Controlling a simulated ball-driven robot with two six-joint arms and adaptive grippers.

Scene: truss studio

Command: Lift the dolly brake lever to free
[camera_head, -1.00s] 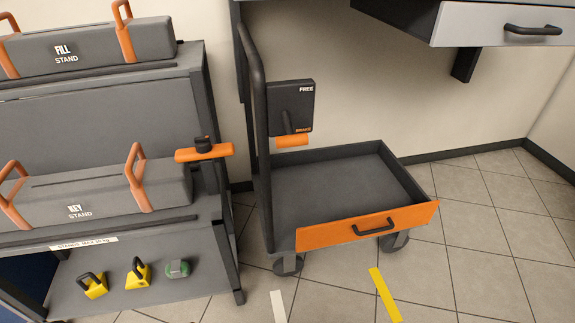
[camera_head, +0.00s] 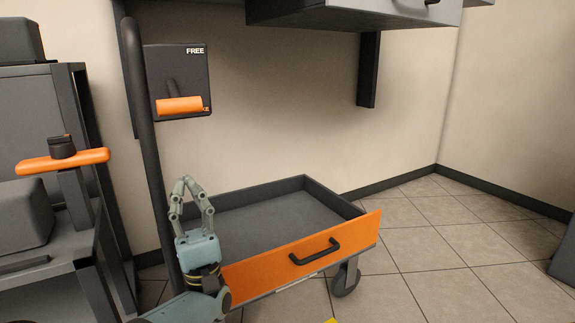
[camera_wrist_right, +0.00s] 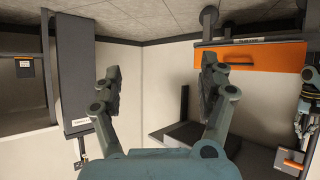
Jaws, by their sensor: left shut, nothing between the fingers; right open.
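The brake lever (camera_head: 180,105) has an orange grip and a dark stem. It sits at the low end of a dark panel (camera_head: 166,62) marked FREE at the top; its grip partly covers the lower word. The panel is beside the dolly's upright post. My left gripper (camera_head: 189,182) is shut and empty, below the lever and apart from it, in front of the dolly tray. My right gripper (camera_wrist_right: 160,85) is open and empty in the right wrist view. An orange grip, apparently the lever, shows at that view's lower right (camera_wrist_right: 293,163).
The dolly (camera_head: 330,252) has an orange front with a black handle. A grey cabinet (camera_head: 300,14) overhangs it from above. A shelf unit at left carries an orange T-handle (camera_head: 62,160). Tiled floor at right (camera_head: 440,235) is mostly clear.

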